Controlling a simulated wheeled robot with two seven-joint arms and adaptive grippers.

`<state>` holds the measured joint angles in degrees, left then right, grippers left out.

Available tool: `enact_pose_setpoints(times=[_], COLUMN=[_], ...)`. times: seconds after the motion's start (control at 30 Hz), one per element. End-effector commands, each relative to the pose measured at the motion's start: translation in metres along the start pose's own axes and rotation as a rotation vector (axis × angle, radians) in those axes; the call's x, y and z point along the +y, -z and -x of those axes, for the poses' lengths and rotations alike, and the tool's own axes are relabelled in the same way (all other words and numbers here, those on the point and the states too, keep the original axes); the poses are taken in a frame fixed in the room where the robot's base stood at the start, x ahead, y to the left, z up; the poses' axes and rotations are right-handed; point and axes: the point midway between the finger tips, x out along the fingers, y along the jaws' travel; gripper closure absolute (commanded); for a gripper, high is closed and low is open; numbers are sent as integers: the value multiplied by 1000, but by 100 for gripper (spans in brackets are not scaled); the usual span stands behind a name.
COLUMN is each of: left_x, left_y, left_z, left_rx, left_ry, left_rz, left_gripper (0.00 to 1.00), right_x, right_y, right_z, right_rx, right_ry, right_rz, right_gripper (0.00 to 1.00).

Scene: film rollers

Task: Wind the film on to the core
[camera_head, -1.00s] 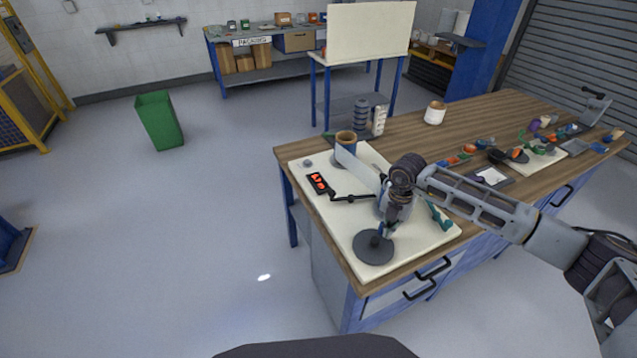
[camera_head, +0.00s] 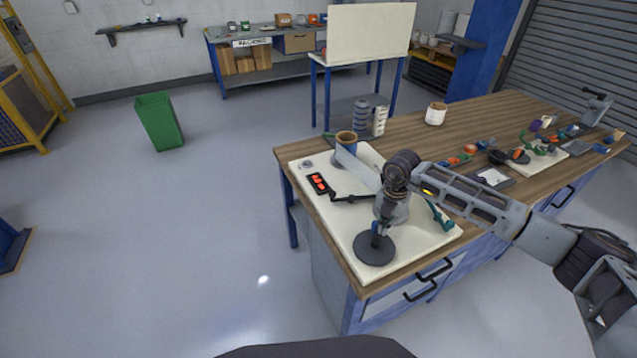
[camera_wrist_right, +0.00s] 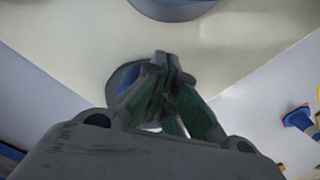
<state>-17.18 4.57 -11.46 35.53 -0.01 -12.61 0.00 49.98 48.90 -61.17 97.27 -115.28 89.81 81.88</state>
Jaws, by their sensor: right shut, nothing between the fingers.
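A brown core (camera_head: 346,139) stands upright at the far left of a pale board (camera_head: 345,222). A white film strip (camera_head: 358,168) runs from beside the core towards a grey roll (camera_head: 397,212), which my right arm partly hides. My right gripper (camera_head: 376,229) points down over a dark round disc (camera_head: 375,249) at the board's near end. In the right wrist view its fingertips (camera_wrist_right: 161,62) are together and empty, with the disc (camera_wrist_right: 118,78) partly hidden behind them. I cannot tell whether the fingers touch the disc. My left gripper is not in view.
A black control box with red buttons (camera_head: 318,184) and a black arm (camera_head: 352,198) lie on the board's left. A teal-handled tool (camera_head: 438,214) lies at its right. A white container (camera_head: 435,114) and several small parts stand on the wooden bench (camera_head: 480,118).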

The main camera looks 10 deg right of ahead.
Motion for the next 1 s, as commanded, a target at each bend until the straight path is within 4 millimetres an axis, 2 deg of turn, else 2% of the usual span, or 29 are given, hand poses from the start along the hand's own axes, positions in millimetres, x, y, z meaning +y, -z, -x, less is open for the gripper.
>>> enact_pose_setpoints(times=[0.27,0.6,1.0], left_x=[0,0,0], left_y=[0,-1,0], left_z=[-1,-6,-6], left_rx=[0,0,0], left_ry=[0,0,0], left_rz=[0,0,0], left_gripper=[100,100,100], right_x=[4,22,22], right_y=[1,5,5], right_z=[0,-1,-1], right_rx=[1,2,2], right_ry=[0,-2,1], right_rz=[1,2,1], right_gripper=[100,100,100])
